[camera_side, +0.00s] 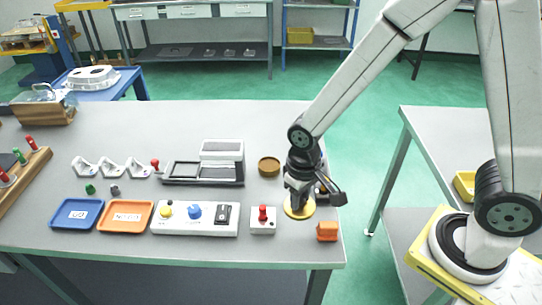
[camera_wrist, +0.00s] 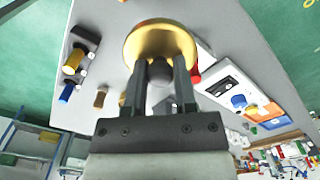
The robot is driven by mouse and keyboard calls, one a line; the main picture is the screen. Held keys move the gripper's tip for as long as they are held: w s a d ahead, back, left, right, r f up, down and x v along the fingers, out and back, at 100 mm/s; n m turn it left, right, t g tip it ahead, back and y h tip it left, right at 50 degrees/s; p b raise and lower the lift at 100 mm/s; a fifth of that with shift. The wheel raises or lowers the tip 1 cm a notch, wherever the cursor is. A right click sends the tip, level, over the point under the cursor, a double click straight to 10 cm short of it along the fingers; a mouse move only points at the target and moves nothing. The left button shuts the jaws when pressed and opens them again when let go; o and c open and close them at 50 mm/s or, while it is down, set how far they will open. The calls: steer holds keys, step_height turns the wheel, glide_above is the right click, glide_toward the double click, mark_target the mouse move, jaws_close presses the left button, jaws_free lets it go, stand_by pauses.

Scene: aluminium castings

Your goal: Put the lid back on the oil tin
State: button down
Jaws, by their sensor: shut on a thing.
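The lid is a gold-yellow disc (camera_side: 299,211) with a dark round knob, and it also shows in the wrist view (camera_wrist: 150,36). My gripper (camera_side: 298,200) points down over it at the right front of the table. In the wrist view my gripper's fingers (camera_wrist: 160,82) are closed on either side of the knob. I cannot tell whether the lid touches the table. A low, round brown thing (camera_side: 269,166), apparently the oil tin, stands behind and to the left of my gripper. Its inside is too small to make out.
A small box with a red button (camera_side: 263,219) is just left of the lid. An orange block (camera_side: 327,231) is right, near the front edge. A grey fixture (camera_side: 203,170), a control box (camera_side: 195,218) and trays (camera_side: 125,217) lie further left.

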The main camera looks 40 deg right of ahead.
steer(key=w+d, duration=0.4)
steer(key=w, duration=0.8)
glide_above(269, 165)
steer(key=shift+f, duration=0.25)
steer(key=shift+f, duration=0.2)
steer(key=shift+f, duration=3)
steer(key=shift+s+f, duration=0.1)
steer(key=shift+f, duration=0.1)
stand_by(0.4)
jaws_free()
steer(key=shift+r, duration=0.15)
stand_by(0.4)
